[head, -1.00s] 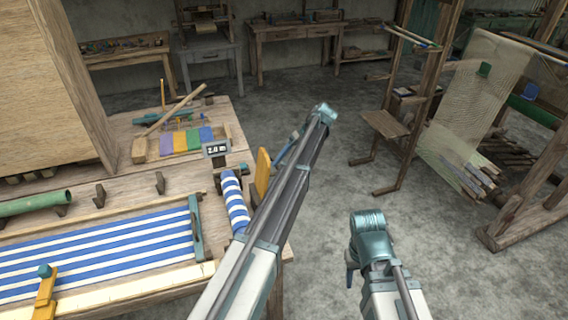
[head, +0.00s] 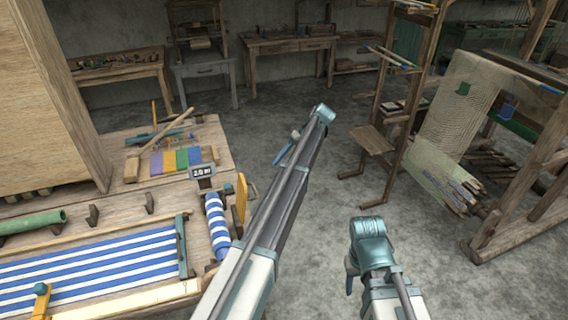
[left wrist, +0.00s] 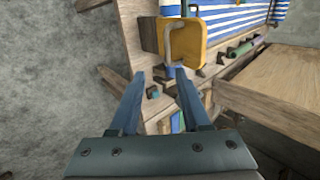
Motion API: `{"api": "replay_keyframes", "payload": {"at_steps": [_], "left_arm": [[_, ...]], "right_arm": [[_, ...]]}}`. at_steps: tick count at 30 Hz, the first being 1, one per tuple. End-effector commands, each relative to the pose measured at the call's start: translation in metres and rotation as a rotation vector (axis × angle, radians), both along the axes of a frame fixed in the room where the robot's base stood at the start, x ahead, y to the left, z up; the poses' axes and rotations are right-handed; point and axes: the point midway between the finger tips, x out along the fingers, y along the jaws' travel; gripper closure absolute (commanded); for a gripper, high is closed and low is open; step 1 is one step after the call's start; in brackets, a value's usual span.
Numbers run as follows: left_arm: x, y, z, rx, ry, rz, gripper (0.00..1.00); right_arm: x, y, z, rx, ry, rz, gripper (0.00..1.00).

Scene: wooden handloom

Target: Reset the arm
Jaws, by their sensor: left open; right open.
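My left arm reaches up the middle of the head view. Its gripper (head: 284,152) hangs on the far side of the arm, mostly hidden, over the floor beyond the table's right edge. In the left wrist view its two fingers (left wrist: 166,75) are spread wide with nothing between them. A yellow plate with a grey handle (left wrist: 202,42) lies past the fingertips, apart from them. My right arm is folded low, right of centre.
The loom table (head: 190,182) at left carries blue-striped cloth (head: 90,268), a cloth roll (head: 217,228), a small display (head: 202,172) and a green tube (head: 30,222). A wooden frame with netting (head: 450,135) stands at right. Grey floor (head: 290,95) is clear between.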

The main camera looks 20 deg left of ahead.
Motion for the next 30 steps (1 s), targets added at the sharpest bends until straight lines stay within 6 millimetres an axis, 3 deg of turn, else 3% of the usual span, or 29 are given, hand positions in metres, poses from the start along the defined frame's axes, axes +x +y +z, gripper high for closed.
{"api": "replay_keyframes", "payload": {"at_steps": [8, 11, 14, 24, 27, 30], "left_arm": [[-0.001, 0.0, -0.001, 0.0, 0.001, -0.001, 0.53], [-0.014, -0.009, -0.007, -0.019, 0.0, -0.025, 0.53], [-0.052, -0.032, -0.023, -0.078, 0.0, -0.102, 0.53], [-0.253, -0.146, -0.101, -0.426, -0.01, -0.583, 0.53], [-0.302, -0.168, -0.116, -0.509, -0.018, -0.707, 0.53], [-0.34, -0.183, -0.125, -0.573, -0.026, -0.803, 0.53]], "right_arm": [[0.0, 0.0, -0.001, 0.0, 0.0, 0.0, 0.5], [0.0, 0.0, -0.005, 0.0, 0.0, 0.0, 0.5], [0.0, 0.0, -0.014, 0.0, 0.0, 0.001, 0.5], [0.0, 0.0, -0.059, -0.001, 0.0, 0.005, 0.5], [0.0, 0.0, -0.069, -0.002, 0.0, 0.006, 0.5], [0.0, 0.0, -0.075, -0.002, 0.0, 0.007, 0.5]]}}
